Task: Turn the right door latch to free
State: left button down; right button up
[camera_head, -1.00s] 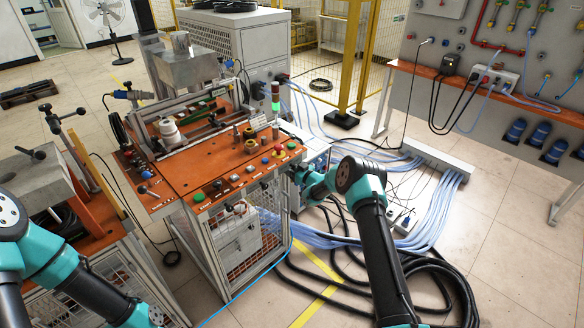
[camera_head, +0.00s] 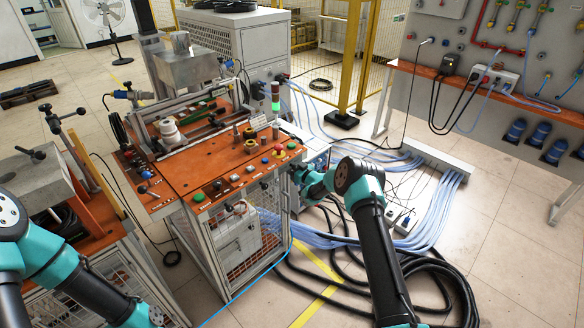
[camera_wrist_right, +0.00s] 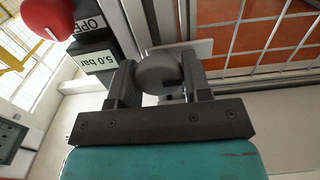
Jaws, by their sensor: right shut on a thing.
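The right door latch (camera_wrist_right: 158,74) shows in the right wrist view as a rounded grey knob on the pale metal frame. My right gripper (camera_wrist_right: 158,82) is shut on it, with one dark finger on each side. In the head view my right gripper (camera_head: 298,174) is at the right side of the orange-topped heater bench (camera_head: 225,172), and my arm hides the latch there. My left arm comes in at the lower left of the head view, but its gripper is out of the picture.
Black hoses (camera_head: 440,275) and pale blue cables (camera_head: 435,215) lie on the floor right of the bench.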

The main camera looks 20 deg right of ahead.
jog(key=shift+n, duration=0.4)
jog(key=n, duration=0.7)
jog(key=shift+a+n, duration=0.1)
jog(key=shift+n, duration=0.3)
jog(key=n, duration=0.4)
jog(key=shift+s+f+n, duration=0.1)
jog(key=shift+f+n, duration=0.05)
jog(key=shift+n, duration=0.15)
jog(key=n, duration=0.4)
jog(key=shift+f+n, duration=0.1)
jog(key=shift+n, duration=0.3)
jog(key=o, duration=0.9)
jog(key=shift+s, duration=0.1)
jog(key=v, duration=1.7)
